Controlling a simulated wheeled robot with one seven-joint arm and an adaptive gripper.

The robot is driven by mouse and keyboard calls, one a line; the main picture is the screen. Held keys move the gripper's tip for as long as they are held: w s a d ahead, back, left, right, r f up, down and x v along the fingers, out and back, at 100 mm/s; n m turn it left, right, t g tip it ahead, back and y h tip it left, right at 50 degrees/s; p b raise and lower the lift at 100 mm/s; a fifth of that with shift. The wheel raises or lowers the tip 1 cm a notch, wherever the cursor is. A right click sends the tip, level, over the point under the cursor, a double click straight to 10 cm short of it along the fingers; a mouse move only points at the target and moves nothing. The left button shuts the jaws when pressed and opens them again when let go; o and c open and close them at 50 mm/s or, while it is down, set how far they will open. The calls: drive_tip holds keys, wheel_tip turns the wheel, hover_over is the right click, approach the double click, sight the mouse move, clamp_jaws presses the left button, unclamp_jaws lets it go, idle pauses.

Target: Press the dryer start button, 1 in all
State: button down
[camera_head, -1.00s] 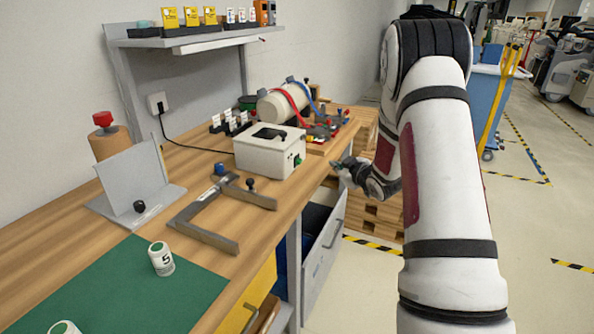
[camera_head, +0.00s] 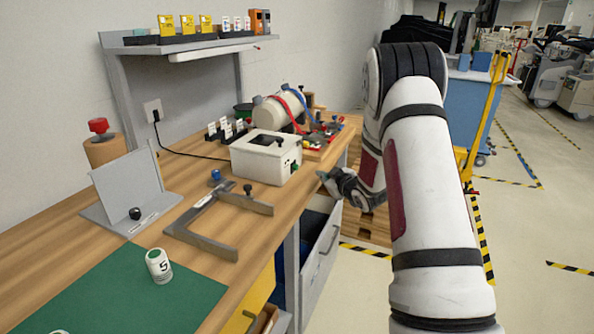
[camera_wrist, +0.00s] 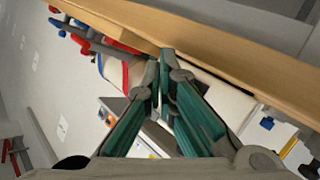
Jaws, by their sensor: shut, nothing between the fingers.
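The dryer is probably the white box (camera_head: 262,160) with a dark recess on top, standing near the bench's right edge. A small green button (camera_head: 294,167) shows on its right-hand face. My gripper (camera_head: 322,175) is just right of this face, past the bench edge, with a gap between it and the button. In the wrist view my gripper (camera_wrist: 161,62) has its teal fingers shut and empty. I cannot make out the green button in the wrist view.
Behind the box lie a cream cylinder (camera_head: 279,111) and red and blue hoses. A grey metal frame (camera_head: 205,238) lies in front of it. An open drawer (camera_head: 322,247) juts out below the bench edge. A blue cart (camera_head: 470,112) stands at right.

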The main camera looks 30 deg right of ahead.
sight(309, 181)
drive_tip(key=shift+w+a+b, duration=0.4)
drive_tip(key=shift+w+a, duration=0.35)
drive_tip(key=shift+w, duration=0.25)
drive_tip(key=shift+w+a+b, duration=0.35)
drive_tip(key=shift+w+a, duration=0.4)
drive_tip(key=shift+w, duration=0.25)
drive_tip(key=shift+w+a, duration=0.25)
drive_tip(key=shift+w, duration=0.1)
drive_tip(key=shift+w+a+b, duration=0.4)
drive_tip(key=shift+b, duration=0.1)
idle(1.0)
drive_tip(key=shift+s+d, duration=0.6)
drive_tip(key=shift+s, duration=0.15)
drive_tip(key=s+d+p, duration=0.1)
drive_tip(key=s, duration=0.1)
drive_tip(key=s+d, duration=0.2)
drive_tip(key=shift+p, duration=0.4)
